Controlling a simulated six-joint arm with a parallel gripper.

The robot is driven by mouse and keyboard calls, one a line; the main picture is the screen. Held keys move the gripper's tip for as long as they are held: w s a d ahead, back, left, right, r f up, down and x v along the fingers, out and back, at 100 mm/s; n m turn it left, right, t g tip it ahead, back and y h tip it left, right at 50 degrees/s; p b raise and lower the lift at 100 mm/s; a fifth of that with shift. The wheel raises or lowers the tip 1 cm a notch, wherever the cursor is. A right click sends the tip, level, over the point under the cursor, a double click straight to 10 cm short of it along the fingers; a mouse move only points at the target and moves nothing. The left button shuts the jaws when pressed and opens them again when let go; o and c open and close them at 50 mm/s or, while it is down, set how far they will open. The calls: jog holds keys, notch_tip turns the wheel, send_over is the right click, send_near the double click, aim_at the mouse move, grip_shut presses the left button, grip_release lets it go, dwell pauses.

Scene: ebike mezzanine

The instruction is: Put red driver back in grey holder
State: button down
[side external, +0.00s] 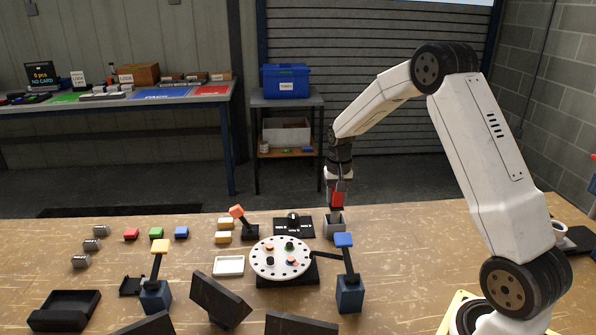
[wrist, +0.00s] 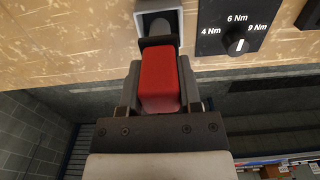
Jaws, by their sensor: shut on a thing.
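The red driver (side external: 337,199) is upright in my gripper (side external: 338,190), which points down and is shut on its red body. In the wrist view the red driver (wrist: 159,82) sits between the two fingers of my gripper (wrist: 158,85), with a dark collar beyond it. The grey holder (side external: 335,226) stands on the bench directly below the driver. In the wrist view the grey holder (wrist: 140,22) frames the driver's grey lower end. The driver's lower end lines up with the holder's opening; how deep it reaches is hidden.
A black torque selector plate (side external: 293,230) lies just left of the holder, also in the wrist view (wrist: 238,28). A white round disc (side external: 281,258) with holes and a blue-topped post (side external: 346,270) stand nearer the front. The bench right of the holder is mostly clear.

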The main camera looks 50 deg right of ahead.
aim_at(336, 205)
jog(key=shift+f, duration=1.55)
jog(key=shift+c, duration=1.4)
grip_release()
jog(key=shift+f, duration=0.15)
notch_tip(336, 205, up, 12)
jog(key=shift+r, duration=0.15)
jog(key=shift+a, duration=0.15)
